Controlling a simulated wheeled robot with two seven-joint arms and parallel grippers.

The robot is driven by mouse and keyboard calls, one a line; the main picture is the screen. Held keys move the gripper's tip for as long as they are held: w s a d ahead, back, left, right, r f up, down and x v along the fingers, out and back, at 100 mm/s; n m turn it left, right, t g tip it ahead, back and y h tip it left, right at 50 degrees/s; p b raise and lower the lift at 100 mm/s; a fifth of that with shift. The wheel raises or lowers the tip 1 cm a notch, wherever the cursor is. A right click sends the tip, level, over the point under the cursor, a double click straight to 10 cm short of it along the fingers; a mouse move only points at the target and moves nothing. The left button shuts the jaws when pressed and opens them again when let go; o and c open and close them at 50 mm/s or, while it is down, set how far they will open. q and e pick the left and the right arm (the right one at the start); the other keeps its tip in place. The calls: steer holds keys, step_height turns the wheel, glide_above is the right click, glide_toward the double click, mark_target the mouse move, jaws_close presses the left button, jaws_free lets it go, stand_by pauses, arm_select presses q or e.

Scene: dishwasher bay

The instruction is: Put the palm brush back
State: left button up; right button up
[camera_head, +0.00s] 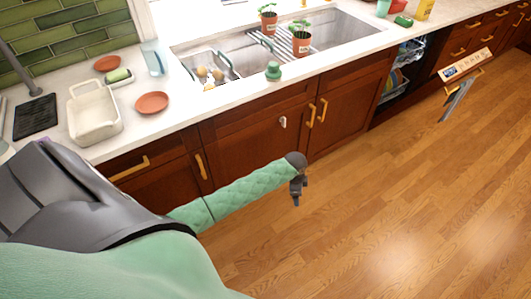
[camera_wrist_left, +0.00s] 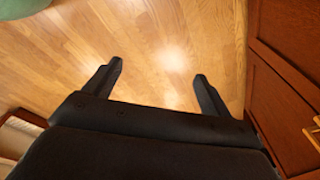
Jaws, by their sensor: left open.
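What looks like the palm brush (camera_head: 273,71), a small green piece with a rounded knob, stands on the counter's front edge just before the sink. My left gripper (camera_head: 297,190) is in front of the lower cabinets, below the counter and apart from the brush. In the left wrist view its two dark fingers (camera_wrist_left: 158,85) are spread over bare wood floor with nothing between them. My right gripper is not in view.
The sink (camera_head: 340,30) holds a rack; two potted plants (camera_head: 301,40) stand by it. The dishwasher (camera_head: 402,68) stands open at right. The floor is clear.

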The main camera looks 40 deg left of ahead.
arm_select(q)
steer(key=s+d+f+n, duration=0.3)
steer(key=s+f, duration=0.2)
steer(key=s, duration=0.6)
steer(key=s+d+f+n, duration=0.2)
steer(key=s+f+n, duration=0.2)
steer(key=s, duration=0.8)
steer(key=s+d+f+n, duration=0.3)
steer(key=s+f, duration=0.4)
steer(key=s, duration=0.5)
steer(key=shift+d+y, duration=0.3)
